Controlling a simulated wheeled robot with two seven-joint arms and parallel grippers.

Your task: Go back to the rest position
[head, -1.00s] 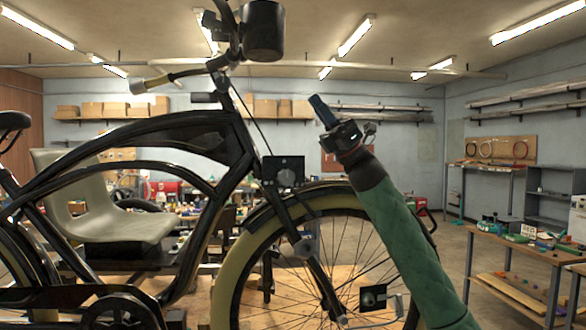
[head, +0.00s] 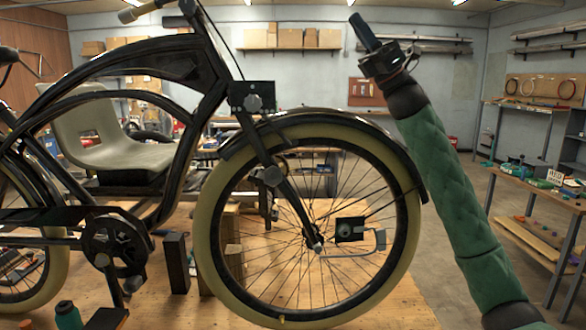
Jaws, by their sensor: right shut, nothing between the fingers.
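My right arm, in a green quilted sleeve, comes up from the bottom right of the head view. My right gripper (head: 364,32) is at its upper end, raised in front of the back wall, shut and empty. It appears apart from the trike. The black trike frame (head: 190,66) stands to its left, with the cream-tyred front wheel (head: 209,228) below and left of the gripper. A small dark end of what may be my left arm shows at the bottom left, but no left gripper fingers can be made out.
The trike stands on a wooden platform (head: 390,305). A grey seat (head: 85,130) is behind the frame. A workbench (head: 520,190) with small parts stands at the right. Open floor lies between my right arm and that bench. Shelves with boxes (head: 290,37) hang on the back wall.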

